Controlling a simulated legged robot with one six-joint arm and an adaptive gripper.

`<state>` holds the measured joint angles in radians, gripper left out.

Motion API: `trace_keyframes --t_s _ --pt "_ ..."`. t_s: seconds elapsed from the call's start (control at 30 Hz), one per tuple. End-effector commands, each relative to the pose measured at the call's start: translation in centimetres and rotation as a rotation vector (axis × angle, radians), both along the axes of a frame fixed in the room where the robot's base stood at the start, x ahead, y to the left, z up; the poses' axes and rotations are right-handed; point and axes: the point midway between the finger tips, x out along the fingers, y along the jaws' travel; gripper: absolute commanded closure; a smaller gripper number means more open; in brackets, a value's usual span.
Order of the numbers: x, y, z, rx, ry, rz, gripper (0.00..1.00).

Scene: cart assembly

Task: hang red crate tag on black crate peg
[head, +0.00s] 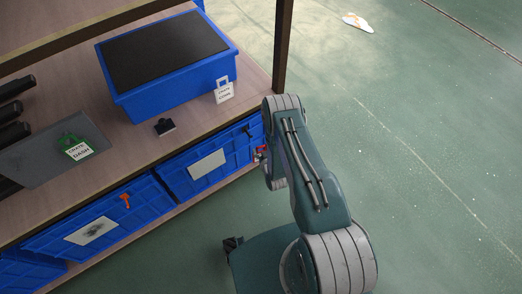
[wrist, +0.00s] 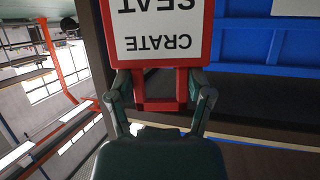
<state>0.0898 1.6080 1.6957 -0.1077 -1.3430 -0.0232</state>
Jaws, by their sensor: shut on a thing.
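My gripper (wrist: 160,90) is shut on the red crate tag (wrist: 207,30), holding it by its red handle. The tag has a white face reading "CRATE SEAT", upside down in the wrist view. In the head view my arm hides most of the gripper; a little red (head: 262,150) shows beside the arm, near the right end of the lower shelf. The black peg (head: 249,130) sticks out at the upper right of the right-hand lower blue crate (head: 178,174). The tag is apart from the peg. A blue crate (wrist: 250,40) also shows in the wrist view.
An orange peg (head: 126,201) is on another lower blue crate (head: 70,219). The upper shelf holds a blue bin (head: 180,92) with a white tag (head: 224,91), a small black piece (head: 165,127), and a grey panel (head: 35,155) with a green tag (head: 76,148). Floor at right is open.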

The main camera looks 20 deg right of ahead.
Motion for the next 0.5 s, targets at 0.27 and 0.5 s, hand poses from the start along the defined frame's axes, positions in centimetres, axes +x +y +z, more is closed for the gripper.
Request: trace_keyframes --t_s 0.27,0.5 --pt "0.9 0.5 -0.1 -0.003 -0.003 0.002 0.80" --pt "2.1 0.8 -0.2 -0.003 -0.003 0.001 0.80"
